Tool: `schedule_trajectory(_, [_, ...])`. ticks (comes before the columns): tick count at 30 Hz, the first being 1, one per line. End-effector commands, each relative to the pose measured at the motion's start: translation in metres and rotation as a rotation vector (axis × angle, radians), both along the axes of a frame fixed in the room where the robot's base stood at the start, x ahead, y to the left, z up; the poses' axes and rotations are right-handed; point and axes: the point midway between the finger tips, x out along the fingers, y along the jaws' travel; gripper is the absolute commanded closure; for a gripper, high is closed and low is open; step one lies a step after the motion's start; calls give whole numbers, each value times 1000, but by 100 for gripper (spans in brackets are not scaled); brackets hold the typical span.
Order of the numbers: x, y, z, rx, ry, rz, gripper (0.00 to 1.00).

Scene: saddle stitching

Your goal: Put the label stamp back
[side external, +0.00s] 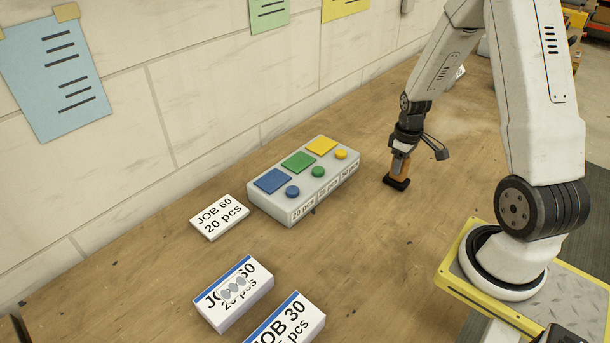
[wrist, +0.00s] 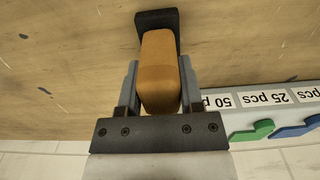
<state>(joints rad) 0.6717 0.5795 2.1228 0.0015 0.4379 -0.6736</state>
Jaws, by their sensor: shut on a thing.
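The label stamp (side external: 399,169) has an orange-brown wooden handle and a black foot. It stands upright to the right of the grey button box, its foot at or just above the wooden table; I cannot tell if it touches. My gripper (side external: 402,152) is shut on the stamp's handle from above. In the wrist view the stamp (wrist: 160,70) sits between the two fingers of my gripper (wrist: 158,88), with its black foot pointing away from the palm.
The grey box (side external: 262,205) carries blue, green and yellow pads and buttons. A small JOB 60 block (side external: 219,217) lies left of it. Blue-striped JOB 60 (side external: 234,293) and JOB 30 (side external: 288,325) blocks lie in front; the former bears grey marks. The table around the stamp is clear.

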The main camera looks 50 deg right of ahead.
Motion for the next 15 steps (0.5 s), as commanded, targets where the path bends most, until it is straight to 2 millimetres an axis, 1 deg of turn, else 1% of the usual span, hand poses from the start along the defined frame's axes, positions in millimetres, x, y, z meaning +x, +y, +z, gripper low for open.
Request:
schedule_trajectory(5, [0, 0, -3, 0, 0, 0, 100])
schedule_trajectory(6, [0, 0, -3, 0, 0, 0, 44])
schedule_trajectory(8, [0, 0, -3, 0, 0, 0, 24])
schedule_trajectory(9, [0, 0, -3, 0, 0, 0, 18])
schedule_trajectory(15, [0, 0, -3, 0, 0, 0, 18])
